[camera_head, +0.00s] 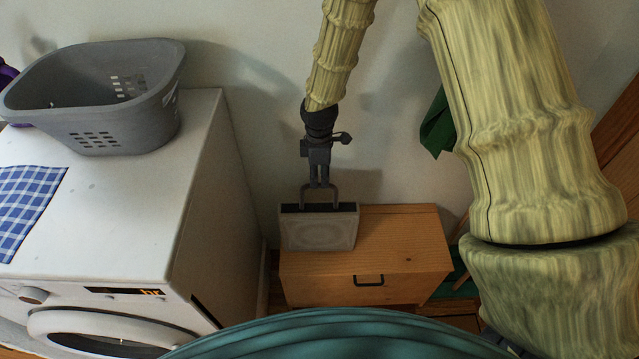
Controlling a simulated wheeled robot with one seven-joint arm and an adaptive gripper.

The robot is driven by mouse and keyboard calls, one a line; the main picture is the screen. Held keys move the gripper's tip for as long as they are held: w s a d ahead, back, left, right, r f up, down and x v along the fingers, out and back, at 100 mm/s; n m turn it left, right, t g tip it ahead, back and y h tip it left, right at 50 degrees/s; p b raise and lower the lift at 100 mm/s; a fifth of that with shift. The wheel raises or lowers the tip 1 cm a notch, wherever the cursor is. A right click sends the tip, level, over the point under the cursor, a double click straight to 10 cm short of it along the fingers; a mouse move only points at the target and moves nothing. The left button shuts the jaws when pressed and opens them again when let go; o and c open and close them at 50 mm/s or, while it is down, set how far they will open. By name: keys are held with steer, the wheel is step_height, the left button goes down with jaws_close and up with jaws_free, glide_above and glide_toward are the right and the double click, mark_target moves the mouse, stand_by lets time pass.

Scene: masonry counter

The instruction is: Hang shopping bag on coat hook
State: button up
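The shopping bag (319,230) is a small pale grey, box-like bag with a dark open top, a faint round pattern on its front and a raised handle. It is upright at the left part of the wooden cabinet's top; whether it rests there or hangs just above is unclear. My gripper (319,185) points down from above, with its fingertips at the top of the bag's handle. The fingers are close together, but their grip on the handle is too small to make out. No coat hook can be made out.
The wooden cabinet (405,240) has a dark drawer handle and free top space right of the bag. A white washing machine (130,195) stands left, with a grey basket (150,115) and a blue checked cloth (28,205). A green thing (438,128) shows at the wall, partly behind my arm.

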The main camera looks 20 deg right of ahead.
steer(key=shift+r+b, duration=0.8)
steer(key=shift+r, duration=2.55)
steer(key=s+f+m+y, duration=0.1)
steer(key=s+f+m, duration=0.6)
steer(key=s+f, duration=1.05)
steer(key=s+d+f+m, duration=0.1)
steer(key=s+f+m, duration=0.1)
steer(key=s, duration=0.4)
steer(key=s+d+f+m, duration=0.1)
steer(key=s+f+m, duration=0.2)
steer(key=s, duration=0.3)
steer(key=s+d+f+m+h, duration=0.1)
steer(key=s+f+m, duration=0.2)
steer(key=s, duration=0.4)
steer(key=shift+d+f, duration=0.2)
steer(key=shift+f, duration=0.55)
steer(key=shift+o, duration=0.6)
